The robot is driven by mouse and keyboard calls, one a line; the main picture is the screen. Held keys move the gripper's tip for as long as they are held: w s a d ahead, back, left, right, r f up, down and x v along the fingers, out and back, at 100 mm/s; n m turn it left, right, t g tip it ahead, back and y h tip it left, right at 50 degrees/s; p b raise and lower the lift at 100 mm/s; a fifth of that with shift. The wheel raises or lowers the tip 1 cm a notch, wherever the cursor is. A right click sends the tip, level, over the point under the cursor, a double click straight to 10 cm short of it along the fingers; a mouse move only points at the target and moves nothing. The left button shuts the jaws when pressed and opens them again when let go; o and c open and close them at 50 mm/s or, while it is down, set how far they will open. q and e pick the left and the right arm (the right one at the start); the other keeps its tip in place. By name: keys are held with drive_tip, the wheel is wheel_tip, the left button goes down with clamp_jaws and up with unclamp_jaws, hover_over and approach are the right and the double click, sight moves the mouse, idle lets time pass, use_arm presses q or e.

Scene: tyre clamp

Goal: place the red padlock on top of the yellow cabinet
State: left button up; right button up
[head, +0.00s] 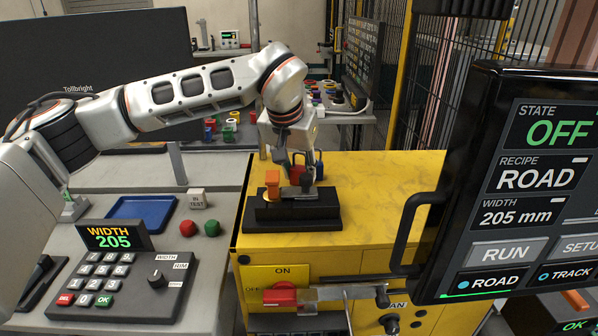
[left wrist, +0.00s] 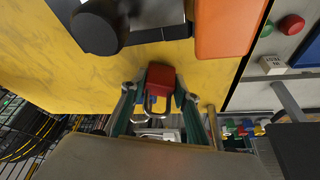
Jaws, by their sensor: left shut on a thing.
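The red padlock (left wrist: 161,78) is between the fingers of my left gripper (left wrist: 160,95), its metal shackle pointing toward the wrist in the left wrist view. In the head view the padlock (head: 297,174) shows only partly behind the fingers. My left gripper (head: 299,182) is shut on it, pointing down over the far left part of the top of the yellow cabinet (head: 390,180). The cabinet's top also shows in the left wrist view (left wrist: 75,90). I cannot tell whether the padlock touches the top. My right gripper is not in view.
A black fixture (head: 290,215) with an orange part (head: 272,184) stands on the cabinet, just in front of the gripper. A large screen panel (head: 520,180) blocks the right side. A red switch handle (head: 281,295) is on the cabinet front. The cabinet top right of the gripper is clear.

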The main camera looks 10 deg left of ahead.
use_arm(q)
drive_tip(key=shift+f, duration=0.15)
drive_tip(key=o, duration=1.2)
drive_tip(key=shift+f, duration=0.1)
drive_tip(key=shift+r, duration=0.4)
drive_tip(key=v, duration=1.1)
drive_tip(key=shift+s+r, duration=0.2)
drive_tip(key=shift+s, duration=0.05)
